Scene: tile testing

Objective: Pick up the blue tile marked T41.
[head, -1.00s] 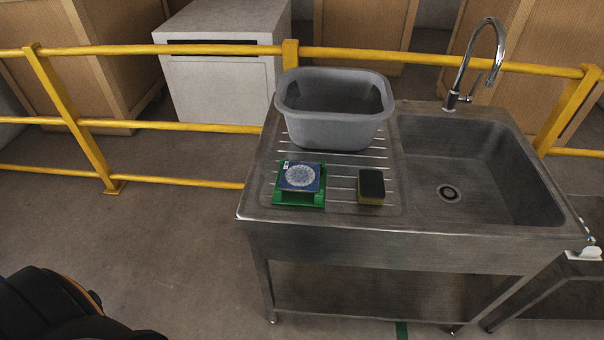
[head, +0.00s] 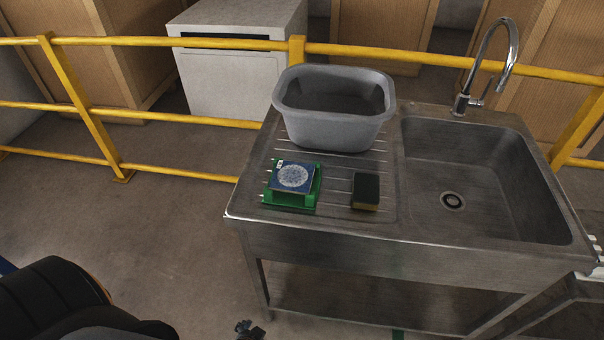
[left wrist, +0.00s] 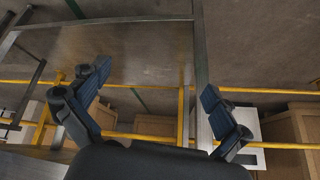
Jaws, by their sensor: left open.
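A blue tile (head: 293,177) with a round white pattern lies on a green holder (head: 291,205) on the left drainboard of the steel sink unit. A small white label shows at its far left corner, too small to read. My left gripper (left wrist: 157,96) is open and empty in the left wrist view, its two fingers wide apart. In the head view a small dark part, apparently of the left gripper, shows at the bottom edge, in front of and below the sink unit, well away from the tile. My right gripper is not in view.
A grey basin (head: 334,130) stands behind the tile on the drainboard. A dark-topped sponge (head: 366,191) lies to its right. The sink bowl (head: 490,190) and tap (head: 497,60) are farther right. A yellow railing (head: 180,120) runs behind the unit. Floor at left is clear.

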